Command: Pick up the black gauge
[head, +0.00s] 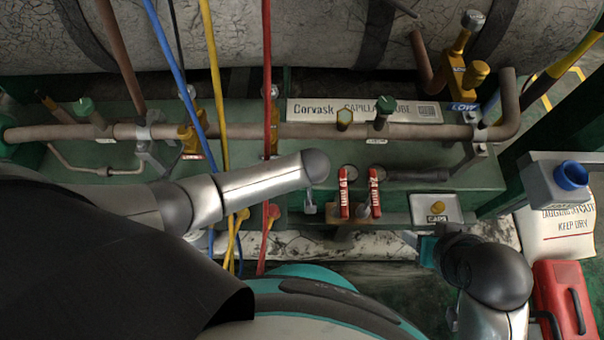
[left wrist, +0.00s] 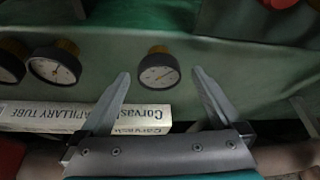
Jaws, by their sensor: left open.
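In the left wrist view a round gauge (left wrist: 158,70) with a black rim and pale dial is mounted by a brass fitting on the green panel. My left gripper (left wrist: 161,74) is open and empty, with its two grey fingers on either side of that gauge in the picture. Whether they touch it, I cannot tell. Two similar black-rimmed gauges (left wrist: 52,66) sit to the left, one cut by the picture edge. I cannot make out the gauges in the head view, where my left gripper is hidden below its arm. My right gripper (head: 428,250) is partly visible at lower right; its fingers are unclear.
A white "Corvask capillary tube" box (head: 365,111) lies by the copper pipe (head: 270,131). Blue, yellow and red hoses (head: 267,60) hang across the panel. Red-handled valves (head: 375,192), a caps tray (head: 437,208) and a red case (head: 564,297) stand to the right.

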